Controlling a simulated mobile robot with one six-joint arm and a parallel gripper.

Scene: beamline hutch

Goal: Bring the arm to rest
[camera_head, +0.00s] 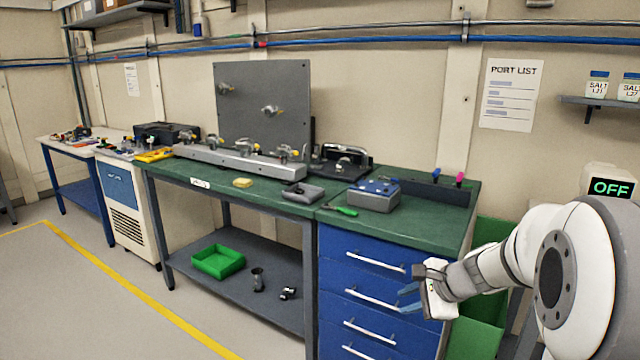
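My white arm (520,245) reaches in from the right edge of the picture, with a large rounded joint close to the camera. My gripper (408,298) is at its end, in front of the blue drawer cabinet (335,262) and below the green bench top. Its fingers are small and dark blue against the blue drawers. I cannot tell how far apart they are, and I see nothing held between them. Whether the gripper touches the drawer fronts is unclear.
The green bench (228,188) carries a grey rail with fittings, a blue-topped box (373,195) and a green-handled tool (341,209). A green bin (488,300) stands right of the cabinet, partly behind my arm. The floor (90,310) at left is clear.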

